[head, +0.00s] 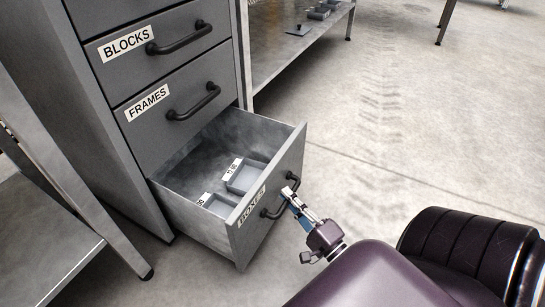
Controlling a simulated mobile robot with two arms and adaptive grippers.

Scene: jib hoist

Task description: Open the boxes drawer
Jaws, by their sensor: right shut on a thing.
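The boxes drawer (236,237) is the bottom drawer of the grey cabinet and stands pulled well out. Its front carries a white BOXES label (252,207) and a black bar handle (279,199). My right gripper (290,197) is at this handle and shut on it. Inside the drawer lie small grey boxes, one farther back (246,176) and one near the front left (215,205), each with a white tag. My left gripper is not in view.
The FRAMES drawer (179,114) and the BLOCKS drawer (158,57) above are shut. A metal bench (283,50) with a low shelf stands behind the cabinet. Another metal stand (50,240) is at the left. The floor to the right (420,130) is clear.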

